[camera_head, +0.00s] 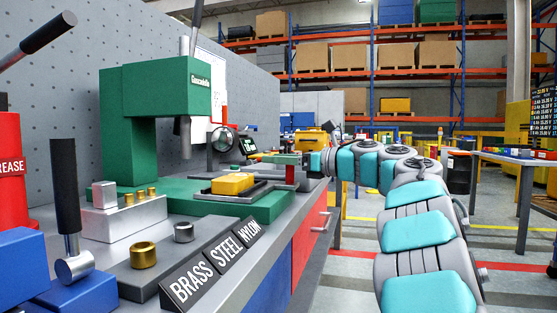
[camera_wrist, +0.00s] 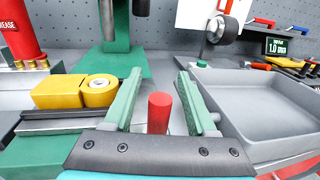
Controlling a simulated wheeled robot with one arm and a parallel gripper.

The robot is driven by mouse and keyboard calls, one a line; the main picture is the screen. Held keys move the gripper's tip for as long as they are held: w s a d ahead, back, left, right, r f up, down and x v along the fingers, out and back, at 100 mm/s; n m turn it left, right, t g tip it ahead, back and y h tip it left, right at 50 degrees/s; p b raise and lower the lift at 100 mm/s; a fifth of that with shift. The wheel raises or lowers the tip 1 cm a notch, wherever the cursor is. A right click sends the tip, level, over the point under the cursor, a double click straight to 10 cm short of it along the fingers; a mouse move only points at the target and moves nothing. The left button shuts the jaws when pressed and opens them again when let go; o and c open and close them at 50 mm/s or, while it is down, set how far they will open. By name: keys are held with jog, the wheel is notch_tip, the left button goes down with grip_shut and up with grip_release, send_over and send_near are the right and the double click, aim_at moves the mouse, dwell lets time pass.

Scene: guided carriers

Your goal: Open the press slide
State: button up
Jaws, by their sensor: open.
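The green press (camera_head: 155,90) stands on the bench at the left, with its grey ram (camera_head: 186,135) pointing down. In front of the ram, the dark slide (camera_head: 222,199) lies on the green base and bears a yellow block (camera_head: 233,183). The slide (camera_wrist: 60,127) and the yellow block (camera_wrist: 60,93), with a round yellow part, also show in the wrist view. A red upright handle (camera_wrist: 159,113) stands between the parted green fingers of my gripper (camera_wrist: 158,80), with gaps on both sides.
A grey tray (camera_wrist: 255,105) lies close to the right finger in the wrist view. A round gauge (camera_head: 222,139) stands behind the slide. Label plates (camera_head: 215,262), brass and steel parts and a red grease can (camera_head: 8,165) occupy the near bench.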

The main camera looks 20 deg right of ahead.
jog(key=v, duration=0.7)
jog(key=shift+s+d, duration=0.25)
jog(key=shift+s, duration=0.05)
